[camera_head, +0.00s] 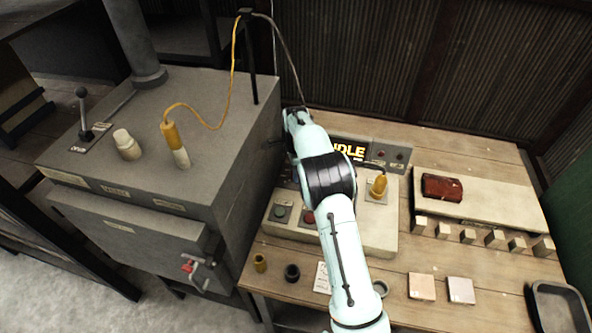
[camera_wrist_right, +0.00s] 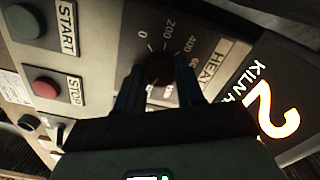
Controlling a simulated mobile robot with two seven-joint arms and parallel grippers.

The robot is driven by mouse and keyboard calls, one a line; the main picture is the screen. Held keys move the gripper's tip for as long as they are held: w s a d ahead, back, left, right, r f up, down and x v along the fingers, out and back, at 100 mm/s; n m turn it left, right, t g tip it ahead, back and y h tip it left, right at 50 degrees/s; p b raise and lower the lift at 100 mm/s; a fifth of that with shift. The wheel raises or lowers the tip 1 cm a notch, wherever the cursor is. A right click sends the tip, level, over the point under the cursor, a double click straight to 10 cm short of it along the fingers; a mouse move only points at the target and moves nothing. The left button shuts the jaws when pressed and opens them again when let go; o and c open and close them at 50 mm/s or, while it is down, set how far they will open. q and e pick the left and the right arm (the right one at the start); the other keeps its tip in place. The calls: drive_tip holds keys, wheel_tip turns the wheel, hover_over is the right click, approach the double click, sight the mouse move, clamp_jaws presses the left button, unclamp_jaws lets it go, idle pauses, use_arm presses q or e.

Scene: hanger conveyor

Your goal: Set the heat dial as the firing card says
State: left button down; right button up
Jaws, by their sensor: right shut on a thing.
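The heat dial (camera_wrist_right: 160,70) is a dark round knob on the control panel (camera_head: 376,240), beside the word HEAT. Its scale shows 0, 200, 400 and more marks partly covered. My right gripper (camera_wrist_right: 160,76) is shut on the dial, one dark finger on each side. Its pointer direction is not clear. In the head view my right arm hides the dial and the gripper. A small white card (camera_head: 321,277) lies on the bench before the panel; its print is too small to read. My left gripper is not in view.
The panel has a green START button (camera_wrist_right: 26,22) and a red STOP button (camera_wrist_right: 45,87). An orange-handled plug (camera_head: 379,186) stands right. The grey kiln (camera_head: 190,110) is left; a board with a red-brown block (camera_head: 441,188) is right.

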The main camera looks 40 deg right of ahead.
drive_tip(key=shift+w+r+m, duration=0.1)
drive_tip(key=shift+m, duration=0.8)
drive_tip(key=o, duration=1)
drive_tip(key=shift+o, duration=0.2)
wheel_tip(320, 180, up, 13)
drive_tip(key=shift+r, duration=0.15)
